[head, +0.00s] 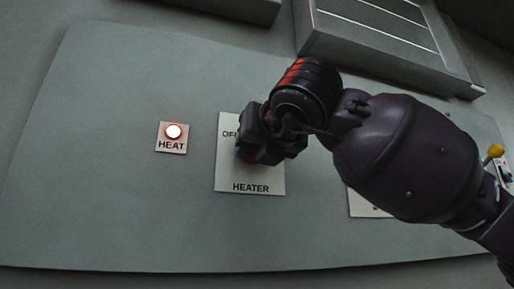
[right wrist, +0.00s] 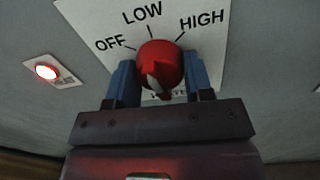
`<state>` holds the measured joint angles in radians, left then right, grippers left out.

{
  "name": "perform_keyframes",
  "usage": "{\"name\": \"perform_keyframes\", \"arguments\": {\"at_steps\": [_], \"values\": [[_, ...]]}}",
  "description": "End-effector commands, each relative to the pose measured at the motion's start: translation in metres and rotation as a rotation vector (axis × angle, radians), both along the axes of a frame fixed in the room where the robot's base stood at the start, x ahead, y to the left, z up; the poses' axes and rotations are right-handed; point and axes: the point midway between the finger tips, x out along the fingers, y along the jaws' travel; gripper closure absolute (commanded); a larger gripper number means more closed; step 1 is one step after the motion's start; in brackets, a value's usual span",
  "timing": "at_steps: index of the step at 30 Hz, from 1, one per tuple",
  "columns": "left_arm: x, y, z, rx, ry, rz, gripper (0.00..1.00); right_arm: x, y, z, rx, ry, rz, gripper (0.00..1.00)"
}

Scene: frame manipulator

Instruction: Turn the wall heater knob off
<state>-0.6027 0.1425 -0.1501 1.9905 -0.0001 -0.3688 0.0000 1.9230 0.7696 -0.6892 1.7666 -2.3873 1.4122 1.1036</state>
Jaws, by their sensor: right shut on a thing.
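The heater plate (head: 226,172) is a pale panel on the grey wall board, marked HEATER. The heater knob (right wrist: 160,62) is round and red with a white mark on its near, lower side. The words OFF, LOW and HIGH run from left to right above it on the plate. My right gripper (head: 250,152) is at the plate, and in the right wrist view its blue fingers stand on both sides of the knob, shut on it. In the head view the gripper hides most of the knob and dial. My left gripper is not in view.
A HEAT lamp (head: 174,131) glows red and white on a small plate left of the heater plate. A vented grey unit (head: 380,40) juts out above. Another pale plate (head: 362,205) is partly behind my right arm, and a yellow-tipped lever (head: 496,151) is at far right.

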Motion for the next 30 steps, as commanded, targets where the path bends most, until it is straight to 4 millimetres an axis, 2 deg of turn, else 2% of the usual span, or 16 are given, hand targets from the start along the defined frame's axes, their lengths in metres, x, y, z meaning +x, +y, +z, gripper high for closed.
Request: {"name": "perform_keyframes", "arguments": {"at_steps": [18, 30], "values": [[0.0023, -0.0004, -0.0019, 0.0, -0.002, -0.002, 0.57, -0.0006, -0.0002, 0.0017, -0.493, -0.161, 0.0, 0.76], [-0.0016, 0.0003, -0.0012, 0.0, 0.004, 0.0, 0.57, -0.0008, -0.0002, 0.0021, -0.703, -0.23, 0.0, 0.76]]}}
